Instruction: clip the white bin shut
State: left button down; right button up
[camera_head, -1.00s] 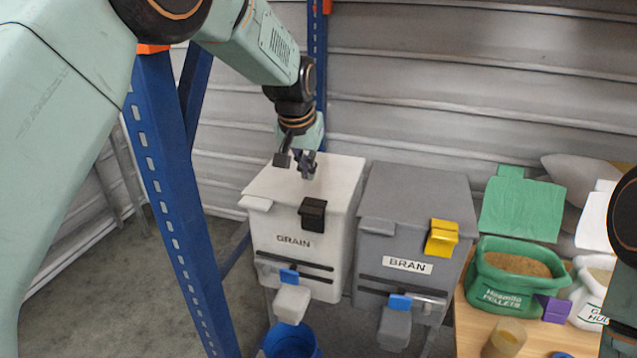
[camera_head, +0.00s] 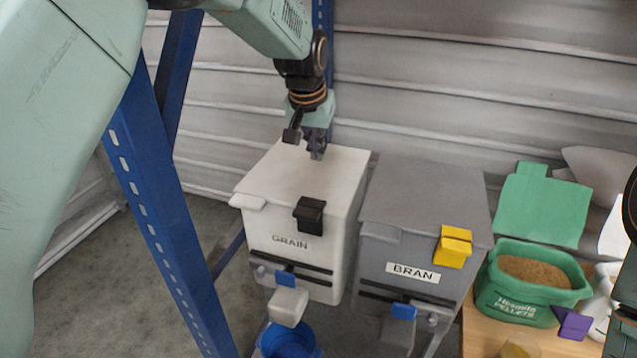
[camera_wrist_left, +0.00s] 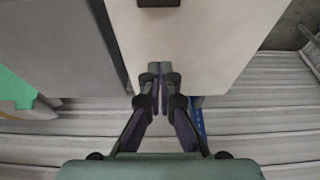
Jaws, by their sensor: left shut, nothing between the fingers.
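The white bin (camera_head: 297,185), labelled GRAIN, stands left of the grey bin in the head view, its lid lying flat and looking closed. A black clip (camera_head: 310,215) sits at the lid's front edge; I cannot tell whether it is fastened. In the left wrist view the white lid (camera_wrist_left: 205,45) fills the upper middle, with the dark clip (camera_wrist_left: 158,3) at the top edge. My left gripper (camera_head: 305,145) is above the back part of the lid, shut and empty. Its closed fingertips also show in the left wrist view (camera_wrist_left: 160,72). My right gripper is not in view.
The grey BRAN bin (camera_head: 420,205) with a yellow clip (camera_head: 453,246) stands close on the right. A blue bucket (camera_head: 290,342) is below the white bin's chute. A blue rack post (camera_head: 165,230) stands left.

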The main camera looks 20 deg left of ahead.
aim_at(317, 197)
pick_arm(q)
jog(key=x, duration=0.9)
jog(key=shift+f, duration=0.45)
jog(key=shift+s+a+r+p, duration=0.15)
jog(key=shift+s+p, duration=0.3)
jog(key=shift+s, duration=0.25)
jog(key=shift+s+r, duration=0.2)
jog(key=shift+s, duration=1.2)
jog(key=shift+f, duration=0.15)
jog(key=shift+w, duration=0.1)
